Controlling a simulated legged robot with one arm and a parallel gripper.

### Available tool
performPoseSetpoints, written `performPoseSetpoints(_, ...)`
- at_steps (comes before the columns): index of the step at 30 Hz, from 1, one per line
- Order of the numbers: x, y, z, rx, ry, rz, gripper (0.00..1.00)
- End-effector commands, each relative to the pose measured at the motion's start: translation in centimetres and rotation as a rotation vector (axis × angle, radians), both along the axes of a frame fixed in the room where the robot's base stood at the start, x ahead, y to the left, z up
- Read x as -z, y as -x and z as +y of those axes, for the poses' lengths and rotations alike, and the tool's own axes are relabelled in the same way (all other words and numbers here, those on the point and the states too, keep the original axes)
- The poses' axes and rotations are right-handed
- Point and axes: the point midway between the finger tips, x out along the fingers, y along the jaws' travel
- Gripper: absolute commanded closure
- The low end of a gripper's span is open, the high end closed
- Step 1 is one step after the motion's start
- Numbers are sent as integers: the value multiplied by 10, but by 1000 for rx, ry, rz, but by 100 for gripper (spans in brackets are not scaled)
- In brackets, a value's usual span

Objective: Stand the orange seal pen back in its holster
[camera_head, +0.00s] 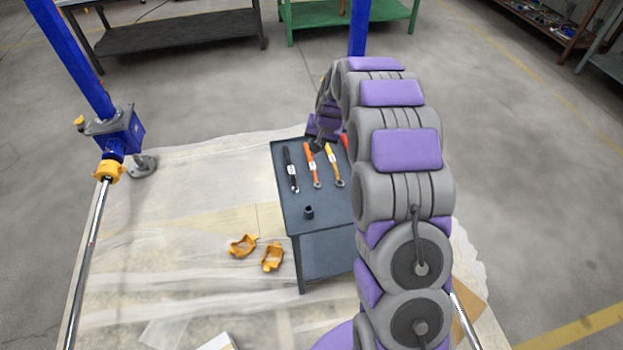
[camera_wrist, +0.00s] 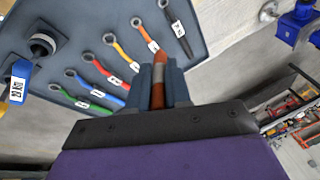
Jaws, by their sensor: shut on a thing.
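The orange seal pen (camera_wrist: 158,92) is between the fingers of my gripper (camera_wrist: 160,85) in the wrist view, with a pale band near its upper part. My gripper is shut on it, above the dark tool cart (camera_wrist: 100,18). Its far end overlaps the handle of an orange wrench in this view, so I cannot tell whether they touch. In the head view my gripper (camera_head: 318,143) is over the cart's far part, and the pen cannot be made out. A small dark round cup, seemingly the holster (camera_head: 308,212), stands upright near the cart's front edge. It also shows in the wrist view (camera_wrist: 42,46), apart from the pen.
Several ring wrenches lie in a row on the cart, including a black one (camera_head: 290,168), an orange one (camera_head: 310,165) and a yellow one (camera_head: 334,166). Two yellow-orange parts (camera_head: 258,250) lie on the floor sheet left of the cart. A blue jack column (camera_head: 122,130) stands further left.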

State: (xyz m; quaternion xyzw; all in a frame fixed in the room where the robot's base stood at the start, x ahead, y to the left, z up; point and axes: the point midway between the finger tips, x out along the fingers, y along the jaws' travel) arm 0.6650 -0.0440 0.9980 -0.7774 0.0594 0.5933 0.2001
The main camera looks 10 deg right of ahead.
Motion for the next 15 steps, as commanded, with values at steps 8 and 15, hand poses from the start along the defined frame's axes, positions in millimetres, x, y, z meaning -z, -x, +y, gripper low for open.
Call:
performPoseSetpoints(8, 47, 48, 23, -115, 112, 229, 100)
performPoseSetpoints(15, 62, 73, 29, -158, 146, 305, 100)
